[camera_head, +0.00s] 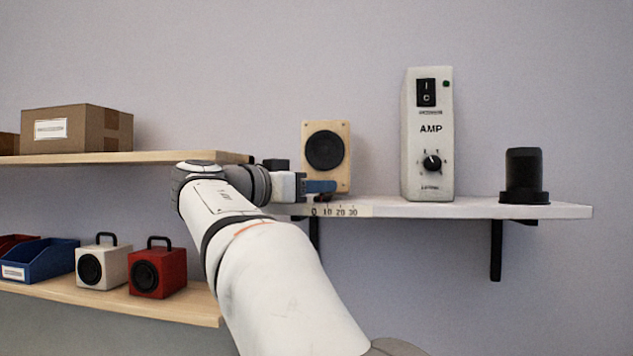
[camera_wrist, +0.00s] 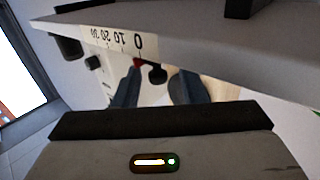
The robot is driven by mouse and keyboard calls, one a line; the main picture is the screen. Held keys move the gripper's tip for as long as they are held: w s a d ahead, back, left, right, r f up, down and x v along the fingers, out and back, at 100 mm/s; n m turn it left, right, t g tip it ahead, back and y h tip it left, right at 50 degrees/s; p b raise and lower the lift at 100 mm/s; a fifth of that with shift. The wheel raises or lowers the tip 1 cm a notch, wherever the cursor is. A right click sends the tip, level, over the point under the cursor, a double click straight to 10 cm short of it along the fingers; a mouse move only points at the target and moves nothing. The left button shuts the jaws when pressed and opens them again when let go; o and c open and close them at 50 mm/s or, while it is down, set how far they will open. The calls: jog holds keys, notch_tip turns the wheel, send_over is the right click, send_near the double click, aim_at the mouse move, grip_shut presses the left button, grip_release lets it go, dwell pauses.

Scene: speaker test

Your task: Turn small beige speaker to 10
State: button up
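The beige speaker (camera_head: 341,132) with a round black cone stands upright on the white shelf. A scale strip (camera_head: 363,211) marked 0, 10, 20, 30 is on the shelf's front edge below it. The strip shows upside down in the wrist view (camera_wrist: 112,39). A small red tip (camera_wrist: 138,62) lies close to the 0 mark. My gripper (camera_head: 322,189) is in front of the speaker's lower part. In the wrist view its blue fingers (camera_wrist: 157,78) are apart, with a dark rounded part (camera_wrist: 158,74) between their tips. Contact cannot be told.
A white AMP box (camera_head: 430,150) with switch and dial stands right of the speaker. A black cylinder (camera_head: 524,170) stands near the white shelf's (camera_head: 470,208) right end. Left wooden shelves hold a cardboard box (camera_head: 90,130), a blue bin (camera_head: 50,258), a white speaker (camera_head: 112,262) and a red speaker (camera_head: 170,272).

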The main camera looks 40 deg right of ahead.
jog(key=shift+s+d, duration=0.1)
jog(key=shift+d, duration=0.9)
jog(key=shift+c, duration=0.2)
grip_shut()
